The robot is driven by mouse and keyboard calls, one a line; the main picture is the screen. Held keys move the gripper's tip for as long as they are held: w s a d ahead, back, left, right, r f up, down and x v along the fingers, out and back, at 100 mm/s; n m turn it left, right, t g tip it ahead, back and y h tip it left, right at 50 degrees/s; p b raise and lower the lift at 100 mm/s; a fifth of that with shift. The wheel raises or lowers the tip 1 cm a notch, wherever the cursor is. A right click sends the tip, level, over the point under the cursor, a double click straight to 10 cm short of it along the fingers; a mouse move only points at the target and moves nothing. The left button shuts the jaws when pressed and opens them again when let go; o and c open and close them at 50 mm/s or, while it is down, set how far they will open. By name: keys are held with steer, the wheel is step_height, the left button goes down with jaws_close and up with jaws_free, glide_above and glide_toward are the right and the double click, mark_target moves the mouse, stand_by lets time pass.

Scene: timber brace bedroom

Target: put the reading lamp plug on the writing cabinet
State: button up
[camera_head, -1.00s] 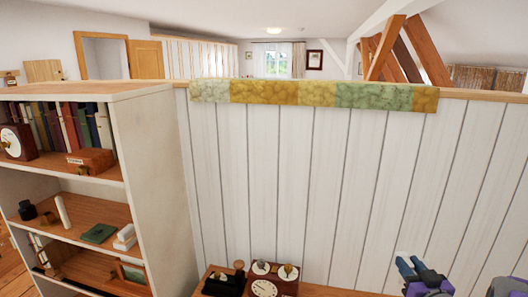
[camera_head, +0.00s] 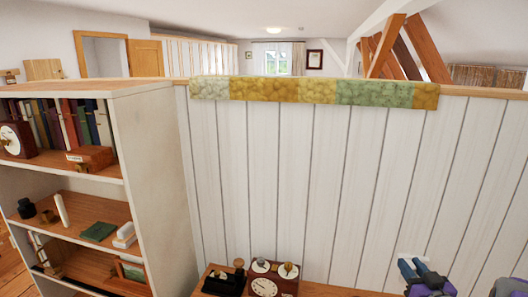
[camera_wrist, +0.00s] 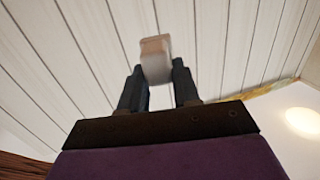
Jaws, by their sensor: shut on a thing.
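My gripper (camera_head: 420,272) is at the lower right of the head view, in front of the white panelled partition. In the wrist view my gripper (camera_wrist: 158,75) is shut on a small pale block with a beige end, which looks like the reading lamp plug (camera_wrist: 156,52). The plug sticks out past the fingertips, and its lower part is between the fingers. A wooden top (camera_head: 318,291) at the bottom of the head view, left of my gripper, may be the writing cabinet. Most of it is out of the frame.
A dark red clock box (camera_head: 264,287) and a black device (camera_head: 222,284) stand on the wooden top. The white partition (camera_head: 290,180) rises behind it, with a patterned cloth strip (camera_head: 310,91) along its top. A white bookcase (camera_head: 155,180) with filled shelves stands at left.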

step_height(320, 180, down, 10)
steer(key=b, duration=0.9)
stand_by(2.3)
steer(key=shift+f, duration=0.35)
steer(key=o, duration=1.1)
steer(key=shift+s, duration=0.1)
